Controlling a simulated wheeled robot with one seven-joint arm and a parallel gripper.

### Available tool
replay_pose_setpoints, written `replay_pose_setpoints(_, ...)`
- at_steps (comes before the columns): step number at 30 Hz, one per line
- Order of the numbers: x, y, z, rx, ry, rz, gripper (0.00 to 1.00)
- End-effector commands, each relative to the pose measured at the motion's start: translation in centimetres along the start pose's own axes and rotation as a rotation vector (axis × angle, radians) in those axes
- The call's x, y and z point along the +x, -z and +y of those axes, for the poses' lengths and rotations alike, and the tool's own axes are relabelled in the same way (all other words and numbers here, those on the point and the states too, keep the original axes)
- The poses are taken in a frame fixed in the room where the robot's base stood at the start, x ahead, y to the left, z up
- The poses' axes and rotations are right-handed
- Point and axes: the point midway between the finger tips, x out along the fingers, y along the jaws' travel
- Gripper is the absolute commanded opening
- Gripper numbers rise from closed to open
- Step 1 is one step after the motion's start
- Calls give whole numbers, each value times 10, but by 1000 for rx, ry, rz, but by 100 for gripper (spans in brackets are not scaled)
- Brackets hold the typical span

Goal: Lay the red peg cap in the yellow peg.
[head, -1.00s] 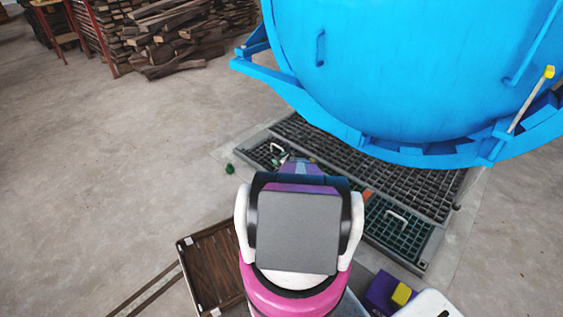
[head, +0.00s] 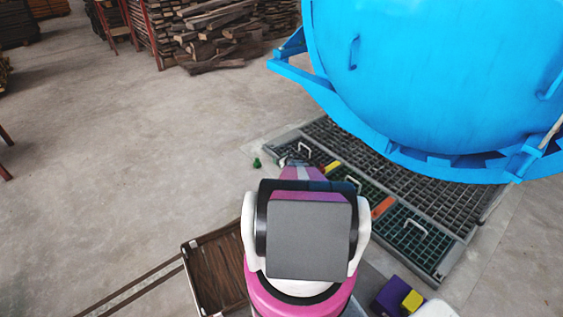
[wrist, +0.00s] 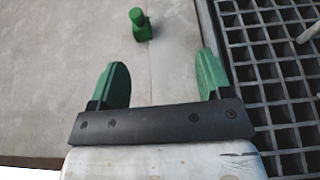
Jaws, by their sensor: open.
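My gripper (wrist: 162,65) is open in the wrist view, its two green fingers apart with nothing between them. In the head view my own arm hides most of it. A small yellow piece (head: 331,167) and an orange-red piece (head: 383,207) lie at the grating beside my arm in the head view. I cannot tell whether these are the yellow peg and the red peg cap. Neither colour shows in the wrist view.
A small green object (wrist: 140,24) lies on the concrete ahead of my fingers; it also shows in the head view (head: 257,162). A dark floor grating (head: 385,157) with pale handles lies under the large blue vessel (head: 430,75). Concrete is clear at left.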

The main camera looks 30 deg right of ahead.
Motion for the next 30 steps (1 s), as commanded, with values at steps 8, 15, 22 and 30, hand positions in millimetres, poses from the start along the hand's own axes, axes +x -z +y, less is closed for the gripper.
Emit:
replay_pose_setpoints(8, 10, -2, -1, 7, 15, 1, 72)
replay_pose_setpoints(15, 10, -2, -1, 8, 17, 1, 72)
replay_pose_setpoints(22, 10, -2, -1, 8, 17, 1, 72)
replay_pose_setpoints(30, 5, -19, 7, 68, 51, 1, 72)
